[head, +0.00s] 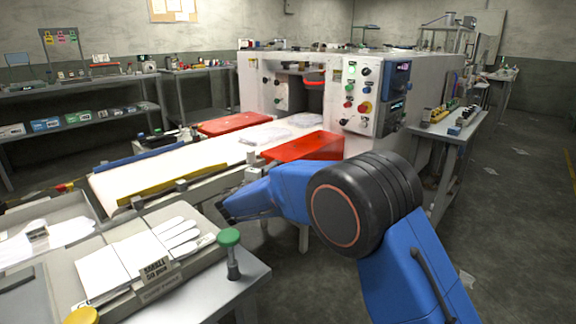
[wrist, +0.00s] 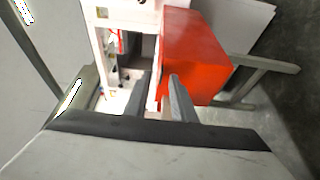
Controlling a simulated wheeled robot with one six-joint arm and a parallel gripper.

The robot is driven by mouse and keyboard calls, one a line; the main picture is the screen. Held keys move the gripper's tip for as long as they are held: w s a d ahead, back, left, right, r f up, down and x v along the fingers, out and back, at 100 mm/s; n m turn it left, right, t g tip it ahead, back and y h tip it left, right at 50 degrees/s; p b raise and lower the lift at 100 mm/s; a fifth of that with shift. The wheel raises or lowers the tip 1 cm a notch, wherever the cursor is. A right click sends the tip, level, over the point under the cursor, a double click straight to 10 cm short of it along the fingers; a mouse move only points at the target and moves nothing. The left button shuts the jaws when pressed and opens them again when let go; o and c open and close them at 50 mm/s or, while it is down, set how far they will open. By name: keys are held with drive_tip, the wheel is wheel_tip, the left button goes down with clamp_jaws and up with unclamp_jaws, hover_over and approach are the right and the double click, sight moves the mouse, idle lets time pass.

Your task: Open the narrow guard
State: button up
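Two red guards lie along the white machine's feed bed in the head view. One (head: 233,123) is at the far side; the other (head: 305,147) is at the near right, below the control panel. I cannot tell for sure which is the narrow one. In the wrist view a red guard panel (wrist: 195,55) stands ahead, slightly right of the fingers. My gripper (head: 226,207) is beside the bed's near side, pointing left. In the wrist view its two fingers (wrist: 162,88) are apart, with a thin pale edge showing between or beyond them. I see no clear contact.
The white machine (head: 360,67) with buttons and a blue control box stands behind. A yellow rail (head: 172,185) runs along the bed. At the front left, a table holds white glove shapes (head: 150,255) and a green knob (head: 229,238).

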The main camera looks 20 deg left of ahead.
drive_tip(key=w+a, duration=0.1)
drive_tip(key=w, duration=0.6)
drive_tip(key=shift+w+a+f+y, duration=0.15)
drive_tip(key=shift+a+f+y, duration=0.15)
drive_tip(key=shift+f, duration=0.05)
drive_tip(key=shift+c, duration=0.5)
clamp_jaws()
drive_tip(key=shift+f, duration=0.1)
idle(0.7)
